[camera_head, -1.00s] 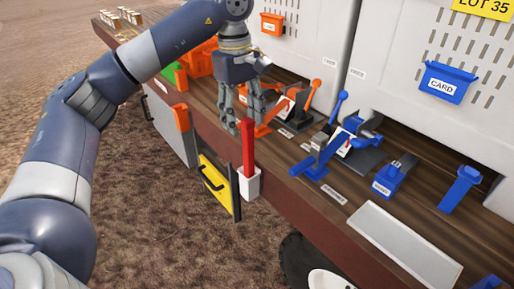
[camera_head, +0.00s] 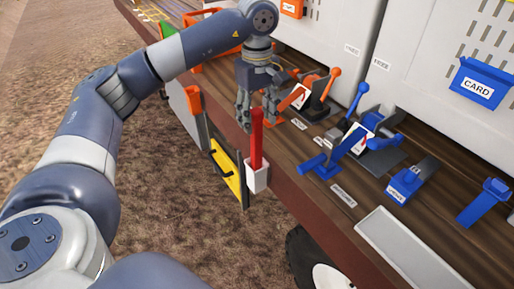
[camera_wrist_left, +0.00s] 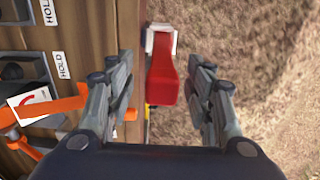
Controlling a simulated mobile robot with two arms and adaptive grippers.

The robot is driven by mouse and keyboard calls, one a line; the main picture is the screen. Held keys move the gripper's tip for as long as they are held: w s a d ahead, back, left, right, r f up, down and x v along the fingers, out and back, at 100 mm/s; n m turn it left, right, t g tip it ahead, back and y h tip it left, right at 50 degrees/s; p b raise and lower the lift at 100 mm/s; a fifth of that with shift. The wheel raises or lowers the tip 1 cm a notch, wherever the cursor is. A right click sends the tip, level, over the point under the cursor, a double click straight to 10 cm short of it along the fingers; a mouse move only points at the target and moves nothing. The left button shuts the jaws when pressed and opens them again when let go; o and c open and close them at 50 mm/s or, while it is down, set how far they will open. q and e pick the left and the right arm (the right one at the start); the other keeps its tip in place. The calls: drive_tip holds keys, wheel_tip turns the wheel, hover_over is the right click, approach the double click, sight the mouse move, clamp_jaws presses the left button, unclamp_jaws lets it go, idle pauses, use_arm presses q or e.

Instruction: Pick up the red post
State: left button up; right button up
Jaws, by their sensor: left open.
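The red post (camera_head: 257,138) stands upright in a white holder (camera_head: 257,175) on the front edge of the wooden bench. My left gripper (camera_head: 258,118) is open and points down, close to the top of the post in the head view. In the left wrist view the red post (camera_wrist_left: 163,75) shows between the two open fingers (camera_wrist_left: 162,105), apart from both. The white holder also shows in that view (camera_wrist_left: 160,35), beyond the post. My right gripper is not in view.
The wooden bench (camera_head: 290,195) carries orange levers (camera_head: 300,98) and blue levers (camera_head: 350,150) behind the post. A yellow panel (camera_head: 228,172) and an orange piece (camera_head: 194,100) are on the bench front. Open ground lies in front.

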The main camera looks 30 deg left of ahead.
sight(256, 126)
use_arm(q)
wheel_tip(256, 126, down, 2)
drive_tip(key=shift+s+a+f+p, duration=0.1)
drive_tip(key=shift+s+p, duration=0.05)
drive_tip(key=shift+p, duration=0.3)
drive_tip(key=shift+f, duration=0.55)
drive_tip(key=shift+c, duration=0.3)
clamp_jaws()
drive_tip(key=shift+r, duration=0.2)
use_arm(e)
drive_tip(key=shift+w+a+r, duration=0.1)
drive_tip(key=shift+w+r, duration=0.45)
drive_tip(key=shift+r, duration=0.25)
